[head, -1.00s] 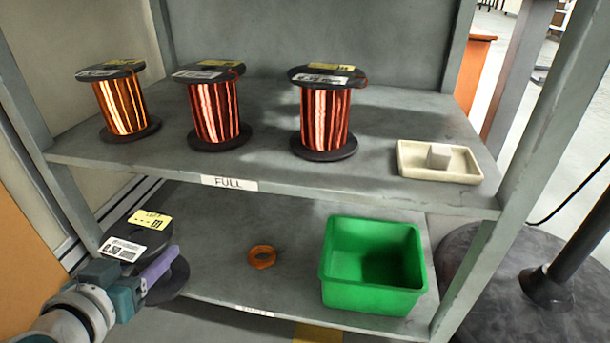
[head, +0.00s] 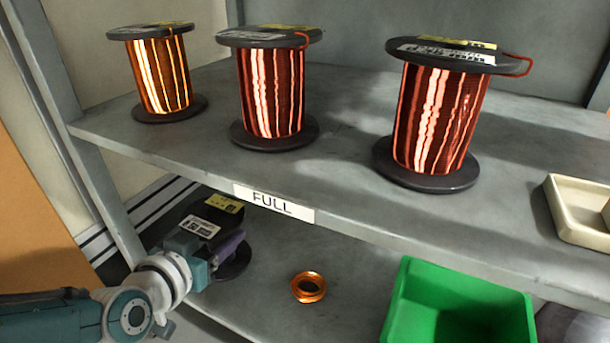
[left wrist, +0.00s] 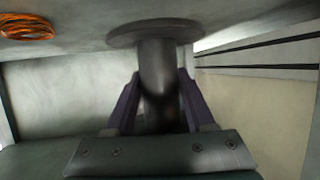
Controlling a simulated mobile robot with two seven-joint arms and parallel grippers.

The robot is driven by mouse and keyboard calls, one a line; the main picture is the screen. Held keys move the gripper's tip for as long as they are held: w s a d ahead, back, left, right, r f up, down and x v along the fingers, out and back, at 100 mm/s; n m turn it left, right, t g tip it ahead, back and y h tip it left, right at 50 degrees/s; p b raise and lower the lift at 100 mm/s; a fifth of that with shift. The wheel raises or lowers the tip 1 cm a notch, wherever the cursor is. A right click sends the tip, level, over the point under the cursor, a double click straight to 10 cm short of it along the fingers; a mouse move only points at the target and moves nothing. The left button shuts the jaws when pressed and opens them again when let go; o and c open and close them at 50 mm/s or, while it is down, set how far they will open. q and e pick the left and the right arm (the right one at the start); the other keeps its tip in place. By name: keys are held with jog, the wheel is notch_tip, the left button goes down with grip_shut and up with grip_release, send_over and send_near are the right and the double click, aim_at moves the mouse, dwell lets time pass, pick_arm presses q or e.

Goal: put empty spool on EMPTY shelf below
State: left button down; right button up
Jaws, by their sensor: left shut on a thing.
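The empty spool (head: 237,264) has black flanges, with white and yellow labels on the upper one. It stands upright at the left end of the lower shelf (head: 345,262), partly under the upper shelf. My left gripper (head: 232,246) is shut on its bare core, between the flanges. In the left wrist view, the purple fingers flank the spool's dark core (left wrist: 158,72), and its flange lies at or very near the shelf surface; I cannot tell if they touch. The spool's far side is hidden. My right gripper is not in view.
Three full copper spools (head: 275,95) stand on the upper shelf (head: 340,170), above a FULL label (head: 273,203). An orange ring (head: 308,287) and a green bin (head: 455,310) are on the lower shelf, right of the spool. A cream tray (head: 575,215) sits at the upper right.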

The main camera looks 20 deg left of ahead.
pick_arm(q)
jog(key=shift+w+f+b, duration=0.25)
jog(key=shift+f+b, duration=0.1)
jog(key=shift+f, duration=0.15)
notch_tip(320, 180, down, 2)
jog(key=shift+w+f+b, duration=0.1)
jog(key=shift+f+b, duration=0.15)
jog(key=shift+b, duration=1)
jog(key=shift+f, duration=0.1)
jog(key=shift+s, duration=0.25)
jog(key=shift+c, duration=1.8)
grip_release()
jog(key=shift+w, duration=0.15)
jog(key=shift+o, duration=0.5)
